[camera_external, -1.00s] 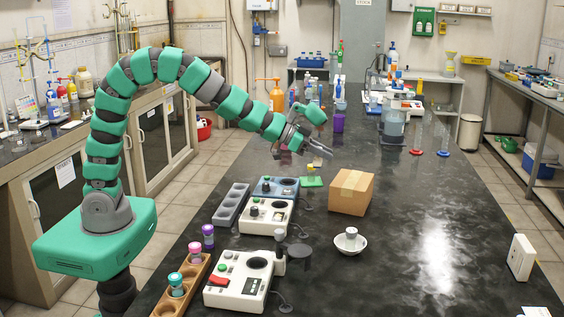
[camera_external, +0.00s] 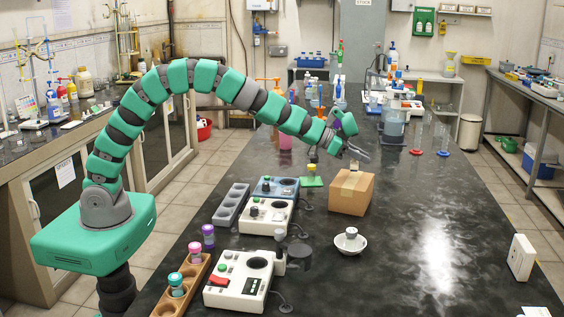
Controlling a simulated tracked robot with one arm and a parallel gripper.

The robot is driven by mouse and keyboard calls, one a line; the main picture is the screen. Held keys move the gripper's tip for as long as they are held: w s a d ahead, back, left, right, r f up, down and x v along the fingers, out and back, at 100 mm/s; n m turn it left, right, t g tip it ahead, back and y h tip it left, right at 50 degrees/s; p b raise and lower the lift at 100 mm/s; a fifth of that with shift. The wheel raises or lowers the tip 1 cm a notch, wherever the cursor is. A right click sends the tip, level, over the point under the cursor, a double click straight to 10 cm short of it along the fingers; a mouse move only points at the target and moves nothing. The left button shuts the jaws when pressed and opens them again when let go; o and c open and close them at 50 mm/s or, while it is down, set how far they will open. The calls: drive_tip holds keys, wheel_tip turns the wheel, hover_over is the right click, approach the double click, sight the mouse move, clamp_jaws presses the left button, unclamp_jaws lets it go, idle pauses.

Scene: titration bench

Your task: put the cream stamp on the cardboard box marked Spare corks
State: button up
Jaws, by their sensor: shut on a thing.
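The cardboard box (camera_external: 351,193) stands closed on the dark bench, with a strip of tape along its top. I cannot read any marking on it.
A blue-grey device (camera_external: 276,188) and a white device (camera_external: 266,215) stand further left. A white dish (camera_external: 350,243) holding a capped vial is in front.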

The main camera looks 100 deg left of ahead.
sight(351, 162)
wheel_tip(351, 162, down, 4)
drive_tip(key=b, duration=0.2)
drive_tip(key=shift+r+b, duration=0.25)
drive_tip(key=shift+b, duration=0.05)
drive_tip(key=shift+r, duration=0.1)
drive_tip(key=o, duration=1)
drive_tip(key=shift+s, duration=0.1)
drive_tip(key=shift+s+r, duration=0.2)
drive_tip(key=shift+s, duration=0.05)
drive_tip(key=p+v, duration=0.1)
drive_tip(key=v, duration=1)
drive_tip(key=shift+s+d, duration=0.1)
